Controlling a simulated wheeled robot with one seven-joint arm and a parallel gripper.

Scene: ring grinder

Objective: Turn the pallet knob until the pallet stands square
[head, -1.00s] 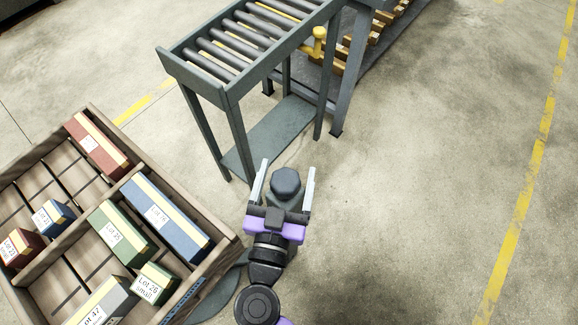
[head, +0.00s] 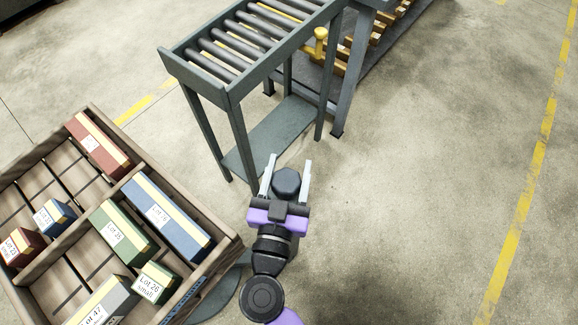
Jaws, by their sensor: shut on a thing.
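The dark, faceted pallet knob (head: 286,183) stands on a low grey base to the right of the pallet. My gripper (head: 287,172) has one pale finger on each side of the knob and is shut on it. The knob's top shows between the fingers; its lower part is hidden by my gripper. The wooden pallet (head: 222,237), a tray with raised walls and dividers, is at the lower left and lies at a slant in the picture. Its lower edge is cut off by the frame.
Red, blue, green and grey lot boxes lie in the pallet, among them a long blue box (head: 166,218). The floor on the right is clear.

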